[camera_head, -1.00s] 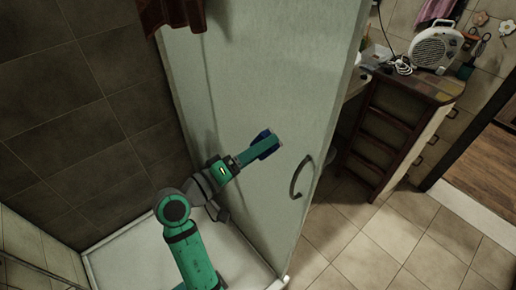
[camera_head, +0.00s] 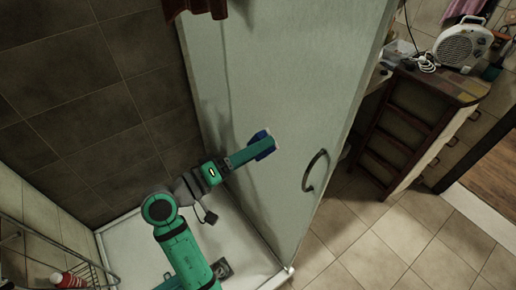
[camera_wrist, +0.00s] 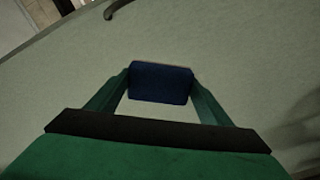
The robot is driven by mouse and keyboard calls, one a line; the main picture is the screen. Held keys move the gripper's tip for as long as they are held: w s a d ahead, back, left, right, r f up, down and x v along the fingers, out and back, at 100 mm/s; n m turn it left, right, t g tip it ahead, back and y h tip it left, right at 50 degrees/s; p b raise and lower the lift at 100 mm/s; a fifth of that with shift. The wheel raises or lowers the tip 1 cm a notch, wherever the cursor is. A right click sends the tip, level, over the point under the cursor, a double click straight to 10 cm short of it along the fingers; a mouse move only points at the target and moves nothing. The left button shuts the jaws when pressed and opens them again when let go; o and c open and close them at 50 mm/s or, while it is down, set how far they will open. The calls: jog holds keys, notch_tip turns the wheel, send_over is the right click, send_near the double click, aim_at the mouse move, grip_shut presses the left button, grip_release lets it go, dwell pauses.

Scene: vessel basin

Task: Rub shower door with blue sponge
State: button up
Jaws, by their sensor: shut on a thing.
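The blue sponge (camera_head: 264,146) is held at the end of my gripper (camera_head: 259,147), in front of the shower door. In the wrist view the sponge (camera_wrist: 161,83) sits between the two green fingers of my gripper (camera_wrist: 160,88), which are shut on it. The shower door (camera_head: 290,85) is a pale, frosted panel with a dark curved handle (camera_head: 314,171) to the right of the sponge. The door also fills most of the wrist view (camera_wrist: 245,60). The sponge is at or very near the door surface; I cannot tell whether it touches.
A white shower tray (camera_head: 135,262) with a drain lies below my arm. Dark tiled wall (camera_head: 70,90) stands at the left, with a wire rack (camera_head: 60,250) holding bottles at lower left. Outside the door are a wooden cabinet (camera_head: 405,125) and a white fan heater (camera_head: 463,45).

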jog(key=shift+v, duration=1.5)
jog(key=w+a+f, duration=0.3)
jog(key=w+f, duration=0.3)
jog(key=x, duration=0.6)
jog(key=shift+w+f, duration=0.2)
jog(key=shift+a, duration=0.15)
jog(key=shift+w, duration=0.2)
